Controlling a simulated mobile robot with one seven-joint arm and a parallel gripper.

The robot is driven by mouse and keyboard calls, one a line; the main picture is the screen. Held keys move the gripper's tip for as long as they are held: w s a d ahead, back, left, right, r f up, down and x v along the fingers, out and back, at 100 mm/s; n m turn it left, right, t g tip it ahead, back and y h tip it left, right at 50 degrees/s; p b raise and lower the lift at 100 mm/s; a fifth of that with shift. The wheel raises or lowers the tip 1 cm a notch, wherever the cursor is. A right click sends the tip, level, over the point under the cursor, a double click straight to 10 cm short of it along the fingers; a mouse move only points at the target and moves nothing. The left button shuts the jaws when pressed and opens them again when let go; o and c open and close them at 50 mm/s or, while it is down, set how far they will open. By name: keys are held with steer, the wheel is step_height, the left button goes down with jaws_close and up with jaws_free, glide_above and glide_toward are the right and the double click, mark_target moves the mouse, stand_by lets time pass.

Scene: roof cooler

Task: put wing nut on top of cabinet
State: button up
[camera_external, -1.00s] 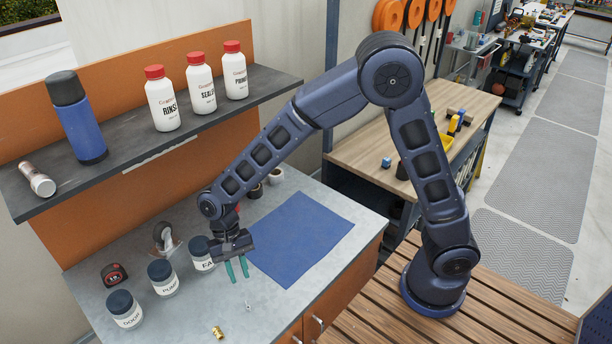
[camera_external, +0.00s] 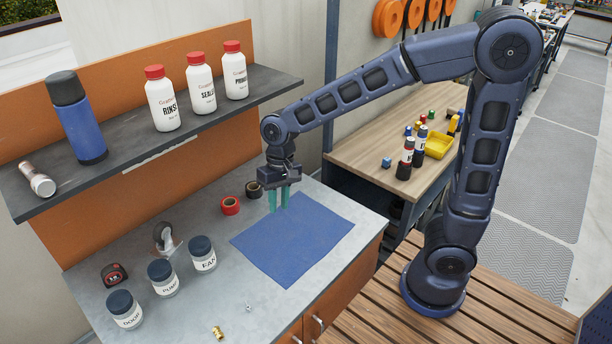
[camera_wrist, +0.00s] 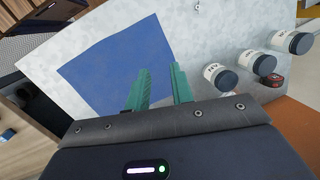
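A small silvery piece (camera_external: 248,308), likely the wing nut, lies on the grey counter near its front edge; it is too small to make out clearly. It also shows at the top of the wrist view (camera_wrist: 197,6). My gripper (camera_external: 279,200) is over the far left part of the blue mat, well behind the silvery piece. In the wrist view its teal fingers (camera_wrist: 161,83) stand apart with nothing seen between them. The orange cabinet front (camera_external: 345,296) shows below the counter; no other cabinet is clearly in view.
Three dark-lidded jars (camera_external: 163,278), a tape measure (camera_external: 114,274) and a tape dispenser (camera_external: 165,238) stand on the counter's left. Red tape (camera_external: 230,205) lies behind the blue mat (camera_external: 296,250). A brass fitting (camera_external: 217,332) is at the front. A shelf (camera_external: 200,135) with bottles overhangs the back.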

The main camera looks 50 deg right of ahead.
steer(key=s+d+r+n+t+h, duration=0.1)
steer(key=s+d+r+t, duration=0.2)
steer(key=s+d, duration=0.5)
steer(key=s+d+r+n+t+h, duration=0.1)
steer(key=s+d+r, duration=0.4)
steer(key=d, duration=1.1)
steer(key=s+t, duration=0.1)
steer(key=s, duration=0.2)
steer(key=shift+s+r+t, duration=0.3)
steer(key=shift+s+t, duration=0.05)
steer(key=shift+t, duration=0.05)
steer(key=shift+a, duration=0.1)
stand_by(0.5)
